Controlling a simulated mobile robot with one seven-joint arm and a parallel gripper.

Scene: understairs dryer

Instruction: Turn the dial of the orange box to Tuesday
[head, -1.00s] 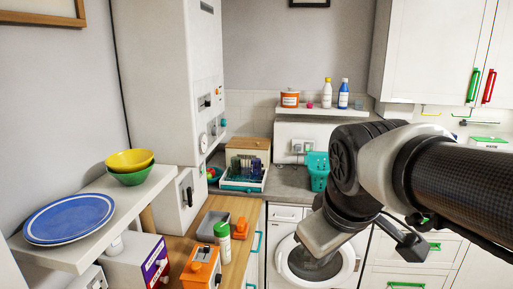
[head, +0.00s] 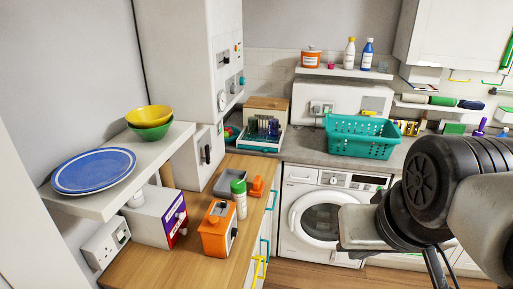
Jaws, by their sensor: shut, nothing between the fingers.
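The orange box (head: 214,238) stands upright on the wooden counter (head: 150,268) at the lower left of the middle. A dark and light detail shows on its right-hand face, which may be the dial, but it is too small to read any day or pointer. A small dark part sits on its top. My arm comes in from the right side, well apart from the box. My gripper's fingers do not show in this view.
A grey tray (head: 229,181) and orange item (head: 257,188) lie behind. The front counter is clear.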

